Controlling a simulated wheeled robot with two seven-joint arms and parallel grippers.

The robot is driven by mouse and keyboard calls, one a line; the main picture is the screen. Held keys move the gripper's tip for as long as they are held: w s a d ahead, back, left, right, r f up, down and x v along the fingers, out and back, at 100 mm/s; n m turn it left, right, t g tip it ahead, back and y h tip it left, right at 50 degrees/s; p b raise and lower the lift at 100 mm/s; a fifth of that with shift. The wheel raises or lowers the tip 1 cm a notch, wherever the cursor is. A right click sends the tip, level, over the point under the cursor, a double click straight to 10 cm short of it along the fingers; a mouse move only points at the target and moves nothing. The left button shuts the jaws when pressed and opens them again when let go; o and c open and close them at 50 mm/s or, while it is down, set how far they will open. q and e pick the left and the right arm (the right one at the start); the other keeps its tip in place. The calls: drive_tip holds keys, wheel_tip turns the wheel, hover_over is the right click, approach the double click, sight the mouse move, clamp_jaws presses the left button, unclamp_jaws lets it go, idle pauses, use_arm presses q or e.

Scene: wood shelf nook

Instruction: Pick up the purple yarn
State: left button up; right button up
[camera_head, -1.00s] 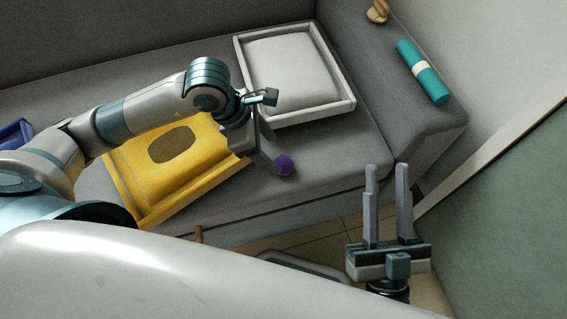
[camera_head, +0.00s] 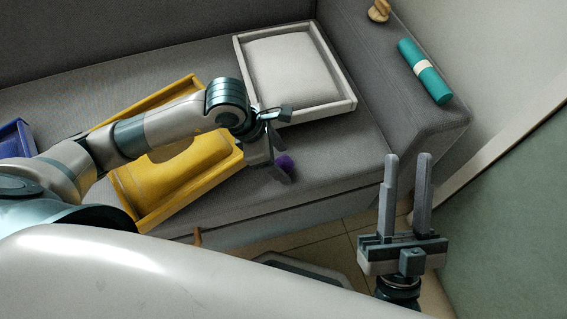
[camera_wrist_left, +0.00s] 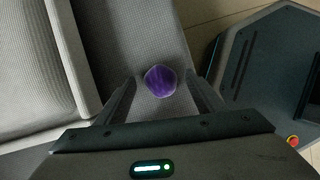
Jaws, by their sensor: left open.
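The purple yarn (camera_head: 286,163) is a small ball lying on the grey sofa seat near its front edge. In the left wrist view the yarn (camera_wrist_left: 160,81) lies between and just beyond the two fingertips. My left gripper (camera_head: 275,172) is open, pointing down at the yarn, and its fingers partly hide the yarn in the head view. I cannot tell whether a finger touches it. My right gripper (camera_head: 405,183) is open and empty, fingers pointing up, in front of the sofa and away from the yarn.
A yellow tray (camera_head: 150,212) with a yellow cushion lies under my left arm. A white tray (camera_head: 346,92) with a pale cushion is behind the gripper. A blue tray (camera_head: 22,128) is at far left. A teal roll (camera_head: 424,71) and a tan object (camera_head: 379,10) lie on the armrest.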

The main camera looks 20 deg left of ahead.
idle(0.4)
use_arm(q)
drive_tip(key=shift+c, duration=1.1)
drive_tip(key=c, duration=0.9)
drive_tip(key=shift+c, duration=0.2)
